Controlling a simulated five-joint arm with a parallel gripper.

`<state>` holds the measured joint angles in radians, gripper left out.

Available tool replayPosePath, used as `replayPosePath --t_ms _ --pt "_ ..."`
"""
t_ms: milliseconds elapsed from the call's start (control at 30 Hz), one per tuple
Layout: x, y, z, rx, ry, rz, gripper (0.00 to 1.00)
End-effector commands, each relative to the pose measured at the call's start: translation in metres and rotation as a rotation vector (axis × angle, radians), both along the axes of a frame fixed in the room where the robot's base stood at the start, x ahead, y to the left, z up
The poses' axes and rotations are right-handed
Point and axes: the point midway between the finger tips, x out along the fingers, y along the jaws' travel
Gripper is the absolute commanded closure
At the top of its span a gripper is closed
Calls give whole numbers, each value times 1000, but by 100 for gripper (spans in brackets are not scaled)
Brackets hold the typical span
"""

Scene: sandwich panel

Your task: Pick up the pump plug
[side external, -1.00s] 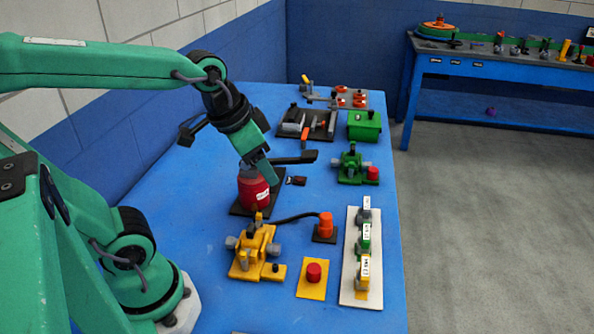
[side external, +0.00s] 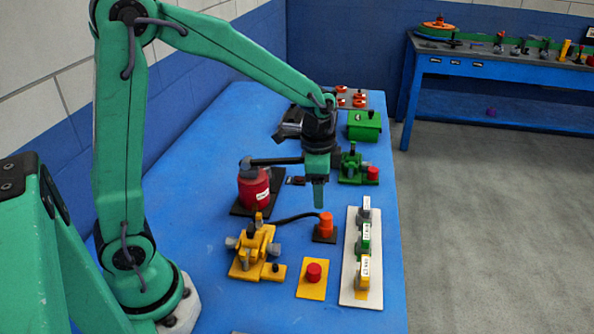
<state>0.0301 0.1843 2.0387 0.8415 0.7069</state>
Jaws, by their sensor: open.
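An orange plug (side external: 326,222) stands upright on a small dark base (side external: 325,239). I take it to be the pump plug. A black cable (side external: 290,217) joins it to the yellow pump-like unit (side external: 255,250) on its left. My gripper (side external: 318,209) points down just above the plug in the picture, slightly left of its middle. Nothing shows in the jaws. The fingers overlap from this side, and I cannot tell the exact height gap to the plug.
A red canister (side external: 254,190) stands to the left. A red button on a yellow plate (side external: 312,288) is in front. A white strip with labelled blocks (side external: 350,292) lies on the right. A green unit (side external: 351,176) and a green box (side external: 364,128) are behind.

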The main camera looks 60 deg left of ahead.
Motion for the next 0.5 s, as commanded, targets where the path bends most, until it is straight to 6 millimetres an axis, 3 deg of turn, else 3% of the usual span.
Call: replayPosePath --t_ms 233,500 --pt "18 -2 -36 6 63 -106 42" --pt "23 -3 -46 8 77 -137 42"
